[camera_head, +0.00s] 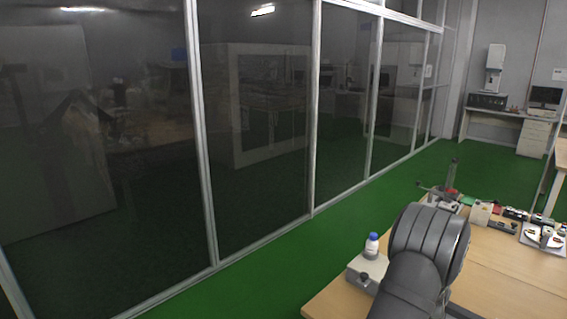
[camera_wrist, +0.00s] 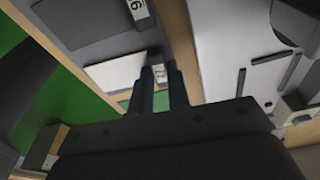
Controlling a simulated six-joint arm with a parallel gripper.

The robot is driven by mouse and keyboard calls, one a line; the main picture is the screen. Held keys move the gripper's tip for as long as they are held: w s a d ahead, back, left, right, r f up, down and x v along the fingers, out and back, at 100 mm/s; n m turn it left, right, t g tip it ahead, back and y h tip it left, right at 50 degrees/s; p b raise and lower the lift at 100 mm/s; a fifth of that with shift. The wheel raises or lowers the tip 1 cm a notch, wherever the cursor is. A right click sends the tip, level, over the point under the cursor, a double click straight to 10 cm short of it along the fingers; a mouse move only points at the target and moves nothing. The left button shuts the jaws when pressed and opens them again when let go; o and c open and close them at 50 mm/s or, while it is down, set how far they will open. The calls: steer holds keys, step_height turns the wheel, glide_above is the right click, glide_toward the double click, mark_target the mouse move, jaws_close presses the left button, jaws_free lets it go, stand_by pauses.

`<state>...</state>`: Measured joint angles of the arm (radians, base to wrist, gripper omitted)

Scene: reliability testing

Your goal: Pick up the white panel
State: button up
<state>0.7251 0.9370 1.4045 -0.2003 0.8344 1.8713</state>
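In the wrist view, a pale flat panel (camera_wrist: 115,72) lies left of my fingertips, beside a tan wooden edge. It looks like the white panel, but a larger white surface (camera_wrist: 225,45) also shows at right, so I cannot be sure which it is. My gripper (camera_wrist: 160,76) has two dark fingers standing apart with a narrow gap. A small whitish thing with grey marks (camera_wrist: 160,70) shows at the gap; I see no clear contact with it. In the head view my arm hides part of the table, and the gripper cannot be made out.
In the head view, a wooden table (camera_head: 508,265) carries a blue-capped white bottle (camera_head: 371,246) on a grey block (camera_head: 366,272) left of my arm. Several small devices (camera_head: 485,212) line the far edge. A glass partition (camera_head: 255,120) stands left, with green floor between.

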steer(key=shift+r, duration=0.1)
jaws_close()
steer(key=shift+r, duration=2.4)
